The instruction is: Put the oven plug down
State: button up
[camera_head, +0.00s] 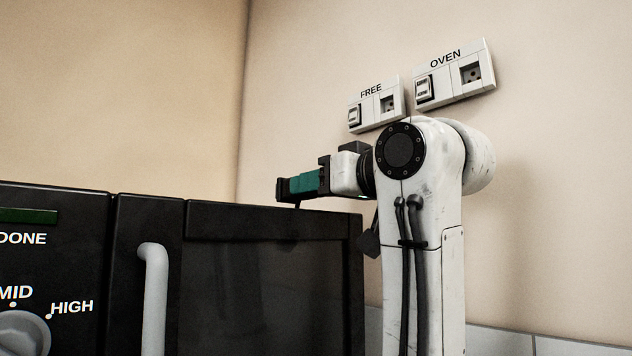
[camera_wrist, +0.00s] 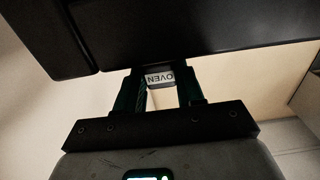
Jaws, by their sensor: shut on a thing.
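My gripper (camera_head: 284,189) reaches left over the top of the black oven (camera_head: 275,222), close to its top edge in the head view. In the wrist view my gripper (camera_wrist: 159,88) is shut on the oven plug (camera_wrist: 159,78). The plug's white label reads OVEN upside down between the two dark fingers. The rest of the plug is hidden. In the head view I cannot make out the plug clearly. I cannot tell whether it touches the oven.
The wall holds two white socket plates, FREE (camera_head: 376,104) and OVEN (camera_head: 455,76). The OVEN socket's holes show bare. A large black body (camera_wrist: 200,30), likely the oven, crosses the top of the wrist view. The oven has a grey handle (camera_head: 153,300) in front. The wall above the oven is clear.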

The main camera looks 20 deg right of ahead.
jog(key=shift+f, duration=0.3)
jog(key=shift+f, duration=0.1)
jog(key=shift+f+b, duration=0.3)
jog(key=shift+f, duration=0.05)
jog(key=shift+f, duration=0.2)
jog(key=o, duration=1.1)
jog(key=shift+c, duration=0.2)
jog(key=shift+r, duration=0.1)
jog(key=shift+r, duration=0.15)
jog(key=b+v, duration=0.4)
jog(key=v, duration=0.8)
jog(key=shift+r, duration=0.45)
